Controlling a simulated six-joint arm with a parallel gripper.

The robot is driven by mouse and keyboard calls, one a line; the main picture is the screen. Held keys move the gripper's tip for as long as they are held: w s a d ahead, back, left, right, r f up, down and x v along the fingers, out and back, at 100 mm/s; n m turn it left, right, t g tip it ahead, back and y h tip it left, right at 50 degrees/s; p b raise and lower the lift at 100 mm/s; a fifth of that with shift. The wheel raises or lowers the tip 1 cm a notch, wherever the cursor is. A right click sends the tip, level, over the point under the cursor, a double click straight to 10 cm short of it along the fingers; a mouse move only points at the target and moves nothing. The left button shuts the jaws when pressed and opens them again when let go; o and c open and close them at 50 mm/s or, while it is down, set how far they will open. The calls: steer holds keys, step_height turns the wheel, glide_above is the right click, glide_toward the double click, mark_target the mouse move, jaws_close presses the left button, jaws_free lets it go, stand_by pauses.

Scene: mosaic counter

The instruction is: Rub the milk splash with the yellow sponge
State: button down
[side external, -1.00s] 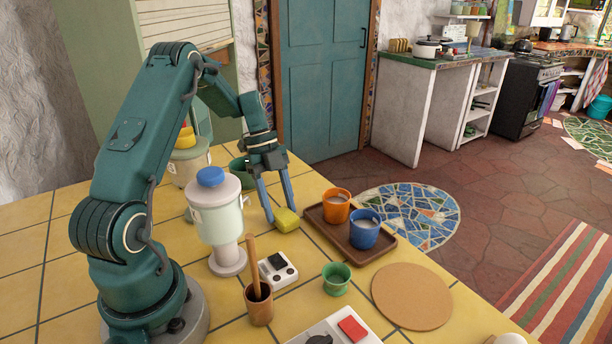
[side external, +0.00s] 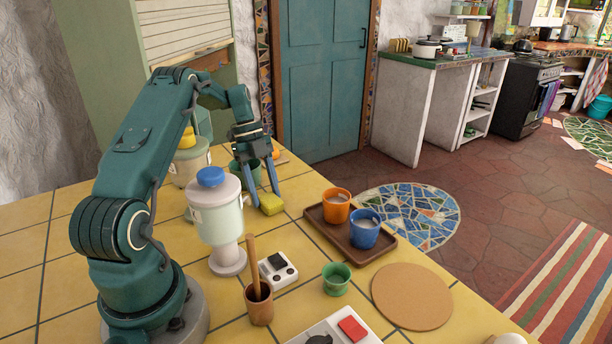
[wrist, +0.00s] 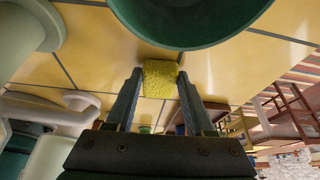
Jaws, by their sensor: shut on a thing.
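The yellow sponge (side external: 271,204) is between the fingertips of my gripper (side external: 264,201), which is shut on it. In the side view the sponge is at or just above the tiled counter, left of the brown tray; contact with the tiles is hard to judge. In the wrist view the sponge (wrist: 160,78) sits between the two fingertips (wrist: 159,82), close to the rim of a large green bowl (wrist: 185,35). I cannot make out the milk splash in either current view.
A brown tray (side external: 378,248) holds an orange mug (side external: 336,206) and a blue mug (side external: 364,230). A blue-lidded pale canister (side external: 218,215) stands left of the gripper. The green bowl also shows behind the gripper (side external: 237,171). A green cup (side external: 336,279) and cork mat (side external: 411,298) are nearer.

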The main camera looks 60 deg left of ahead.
steer(key=shift+a, duration=0.15)
steer(key=shift+r, duration=3)
steer(key=shift+r, duration=0.15)
steer(key=shift+r, duration=1.4)
